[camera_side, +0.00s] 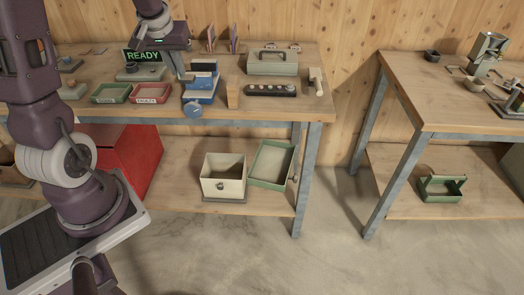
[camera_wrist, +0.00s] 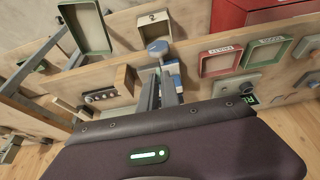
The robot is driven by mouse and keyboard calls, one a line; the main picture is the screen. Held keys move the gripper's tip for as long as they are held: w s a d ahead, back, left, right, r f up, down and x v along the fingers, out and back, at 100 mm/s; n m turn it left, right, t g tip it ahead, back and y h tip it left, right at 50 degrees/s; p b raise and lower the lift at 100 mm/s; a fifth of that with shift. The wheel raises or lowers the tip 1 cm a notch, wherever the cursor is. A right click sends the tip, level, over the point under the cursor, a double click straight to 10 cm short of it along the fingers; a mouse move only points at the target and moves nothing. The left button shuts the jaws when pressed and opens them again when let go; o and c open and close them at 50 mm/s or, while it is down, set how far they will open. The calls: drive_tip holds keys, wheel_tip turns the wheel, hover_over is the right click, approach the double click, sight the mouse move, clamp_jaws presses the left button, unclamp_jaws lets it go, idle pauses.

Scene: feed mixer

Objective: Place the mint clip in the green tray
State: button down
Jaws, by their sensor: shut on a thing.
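My gripper (camera_side: 185,76) points down over the back workbench, just behind or above the blue fixture (camera_side: 201,88). In the wrist view its fingers (camera_wrist: 167,80) are close together, with the blue fixture (camera_wrist: 172,72) around their tips. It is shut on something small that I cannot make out. I cannot pick out the mint clip for certain in either view. The small green tray (camera_side: 110,93) lies on the bench left of the fixture, and its inside looks empty. It also shows in the wrist view (camera_wrist: 267,54).
A red tray (camera_side: 150,93) sits between the green tray and the fixture. A READY display (camera_side: 142,56) stands behind. A toolbox (camera_side: 272,63) and a black knob strip (camera_side: 270,90) are to the right. A larger green tray (camera_side: 271,163) leans on the lower shelf beside a cream box (camera_side: 223,177).

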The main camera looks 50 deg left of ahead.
drive_tip(key=w+d+m, duration=0.1)
drive_tip(key=w+d, duration=0.5)
drive_tip(key=w, duration=0.4)
drive_tip(key=m, duration=0.2)
hover_over(267, 169)
drive_tip(key=shift+t+h, duration=0.4)
wheel_tip(267, 169, down, 33)
drive_tip(key=shift+a+r, duration=0.1)
drive_tip(key=shift+f, duration=0.2)
drive_tip(key=c, duration=1.6)
unclamp_jaws()
drive_tip(key=v, duration=1.2)
drive_tip(key=shift+w+r, duration=0.15)
drive_tip(key=shift+r, duration=0.2)
